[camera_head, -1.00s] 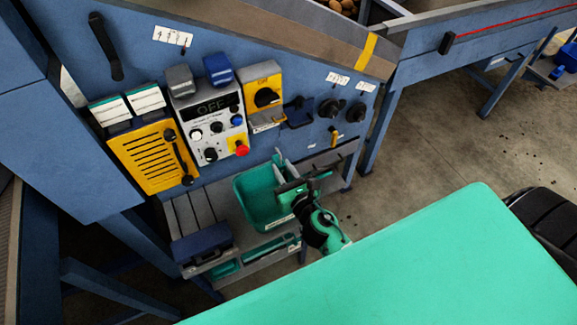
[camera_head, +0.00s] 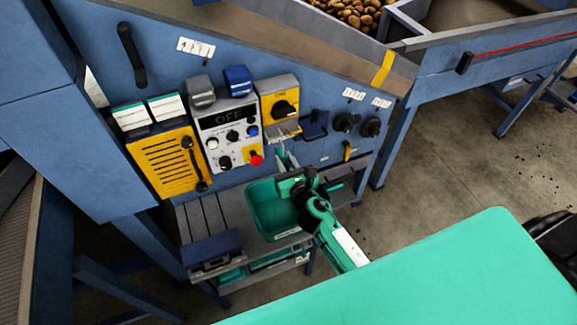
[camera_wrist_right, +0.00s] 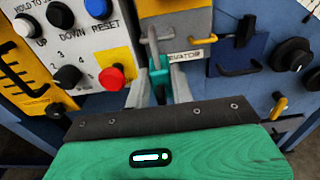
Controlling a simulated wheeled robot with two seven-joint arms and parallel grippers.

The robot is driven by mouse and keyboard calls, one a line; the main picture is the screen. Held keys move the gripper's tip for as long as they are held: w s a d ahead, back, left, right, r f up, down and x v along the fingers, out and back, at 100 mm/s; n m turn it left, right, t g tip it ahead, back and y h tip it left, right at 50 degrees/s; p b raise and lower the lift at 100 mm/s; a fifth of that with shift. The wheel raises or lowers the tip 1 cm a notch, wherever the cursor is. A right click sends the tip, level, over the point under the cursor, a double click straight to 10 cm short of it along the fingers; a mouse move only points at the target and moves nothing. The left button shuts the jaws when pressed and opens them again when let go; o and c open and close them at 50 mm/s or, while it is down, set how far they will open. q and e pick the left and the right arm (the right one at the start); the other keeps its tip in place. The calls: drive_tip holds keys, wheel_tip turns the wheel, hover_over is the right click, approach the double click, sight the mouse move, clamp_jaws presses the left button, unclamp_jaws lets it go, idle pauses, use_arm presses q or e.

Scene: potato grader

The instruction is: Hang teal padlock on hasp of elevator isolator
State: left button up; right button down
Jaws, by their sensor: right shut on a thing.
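The elevator isolator (camera_head: 281,96) is a yellow and grey box with a black rotary knob on the machine's blue panel. In the right wrist view its label plate (camera_wrist_right: 190,54) shows just beyond my fingers, with a thin metal hasp part at its left. My right gripper (camera_head: 283,156) is raised just below the isolator. In the right wrist view its fingers (camera_wrist_right: 159,88) are shut on the teal padlock (camera_wrist_right: 159,76), whose body shows between them near the plate. Whether the shackle touches the hasp cannot be told. My left gripper is not in view.
A control box (camera_head: 228,135) with a red button stands left of the isolator. A blue bracket (camera_head: 314,126) and black knobs (camera_head: 345,122) are at its right. A teal bin (camera_head: 262,222) and a dark blue case (camera_head: 211,249) sit on the shelf below.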

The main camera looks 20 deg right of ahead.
sight(278, 148)
drive_tip(key=shift+w+a, duration=0.1)
drive_tip(key=shift+w, duration=2.3)
drive_tip(key=shift+f+b, duration=0.65)
drive_tip(key=shift+b, duration=0.05)
drive_tip(key=c, duration=1.1)
unclamp_jaws()
drive_tip(key=shift+s, duration=0.1)
drive_tip(key=shift+s, duration=0.1)
drive_tip(key=s, duration=0.4)
drive_tip(key=s+b, duration=0.1)
drive_tip(key=s, duration=0.4)
drive_tip(key=s+b, duration=0.1)
drive_tip(key=s, duration=0.3)
drive_tip(key=shift+s+d+r, duration=0.3)
drive_tip(key=shift+r, duration=0.05)
